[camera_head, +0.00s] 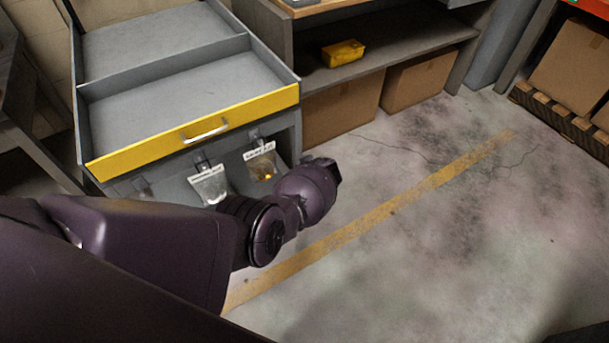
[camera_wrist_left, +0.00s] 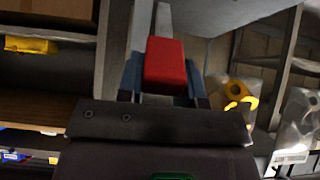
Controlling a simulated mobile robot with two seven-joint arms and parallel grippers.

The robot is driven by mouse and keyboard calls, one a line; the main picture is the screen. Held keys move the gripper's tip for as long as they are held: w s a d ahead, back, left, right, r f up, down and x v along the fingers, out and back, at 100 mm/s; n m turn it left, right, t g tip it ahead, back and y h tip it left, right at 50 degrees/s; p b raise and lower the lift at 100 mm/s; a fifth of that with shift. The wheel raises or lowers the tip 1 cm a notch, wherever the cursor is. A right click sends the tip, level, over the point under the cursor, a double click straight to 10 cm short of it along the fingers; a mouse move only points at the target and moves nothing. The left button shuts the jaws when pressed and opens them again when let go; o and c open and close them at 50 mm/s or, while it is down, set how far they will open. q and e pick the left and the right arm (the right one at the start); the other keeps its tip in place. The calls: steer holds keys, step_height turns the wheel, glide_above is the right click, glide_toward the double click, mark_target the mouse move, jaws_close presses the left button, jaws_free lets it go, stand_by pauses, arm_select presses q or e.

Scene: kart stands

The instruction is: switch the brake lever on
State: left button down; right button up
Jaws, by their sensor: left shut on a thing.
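The brake lever's red handle (camera_wrist_left: 165,66) is in the left wrist view, on a grey bar that runs up from it. My left gripper (camera_wrist_left: 162,84) has its two fingers on either side of the red handle, shut on it. In the head view my left arm reaches across to the cart's front right corner, and its wrist hides the gripper and the lever. The grey cart (camera_head: 290,92) has a yellow front edge and a silver handle (camera_head: 205,133). Which position the lever is in cannot be told. My right gripper is not in view.
Labelled clear bags (camera_head: 210,188) hang on the cart's front, one with yellow items inside. A shelf (camera_head: 400,65) with a yellow box (camera_head: 343,53) and cardboard boxes below stands behind. The floor to the right is open, with a yellow line (camera_head: 390,209).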

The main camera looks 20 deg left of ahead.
arm_select(q)
steer(key=shift+w+a+r, duration=0.2)
steer(key=shift+a, duration=0.1)
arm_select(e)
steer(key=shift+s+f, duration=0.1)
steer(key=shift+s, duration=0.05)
arm_select(q)
steer(key=c, duration=1.1)
jaws_free()
steer(key=o, duration=0.3)
steer(key=shift+f, duration=0.15)
steer(key=shift+o, duration=0.2)
steer(key=shift+s+d, duration=0.1)
steer(key=shift+d, duration=0.05)
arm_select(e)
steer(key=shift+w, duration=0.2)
